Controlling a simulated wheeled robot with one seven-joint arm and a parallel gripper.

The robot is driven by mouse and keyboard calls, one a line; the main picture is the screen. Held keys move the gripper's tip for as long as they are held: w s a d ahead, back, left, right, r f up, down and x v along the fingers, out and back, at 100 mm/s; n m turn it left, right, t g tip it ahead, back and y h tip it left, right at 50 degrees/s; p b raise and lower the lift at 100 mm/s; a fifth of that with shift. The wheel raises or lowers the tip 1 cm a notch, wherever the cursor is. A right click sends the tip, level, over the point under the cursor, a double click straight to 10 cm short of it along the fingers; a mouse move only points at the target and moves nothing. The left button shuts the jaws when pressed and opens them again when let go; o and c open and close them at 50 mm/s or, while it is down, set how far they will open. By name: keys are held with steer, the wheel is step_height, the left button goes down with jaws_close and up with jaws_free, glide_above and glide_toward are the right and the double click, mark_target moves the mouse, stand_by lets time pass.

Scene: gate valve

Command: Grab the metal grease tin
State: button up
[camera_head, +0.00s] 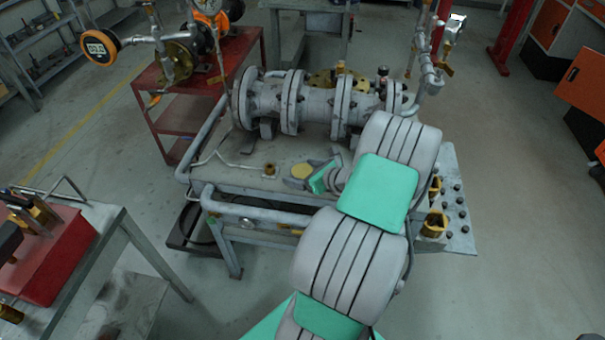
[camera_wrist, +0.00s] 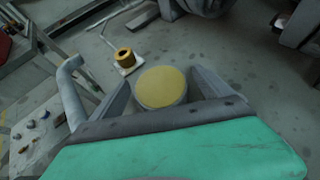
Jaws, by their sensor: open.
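The metal grease tin (camera_head: 301,171) is a short round tin with a yellow lid, standing on the grey workbench (camera_head: 240,165) in front of the valve. In the wrist view the tin (camera_wrist: 161,88) sits between the two spread fingers of my gripper (camera_wrist: 163,80). Gaps show on both sides of the lid, so neither finger appears to touch it. In the head view my gripper (camera_head: 311,174) is low over the bench at the tin, coming from the right. My arm hides part of the bench behind it.
A brass fitting (camera_wrist: 124,57) on a pale plate sits near the tin, also visible in the head view (camera_head: 269,170). The flanged gate valve (camera_head: 310,105) lies along the back of the bench. A pipe rail (camera_head: 250,212) runs along the front edge. Bench space left of the tin is mostly clear.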

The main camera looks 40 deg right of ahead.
steer(key=shift+c, duration=0.3)
steer(key=c, duration=1.5)
steer(key=shift+c, duration=0.7)
steer(key=shift+r, duration=0.1)
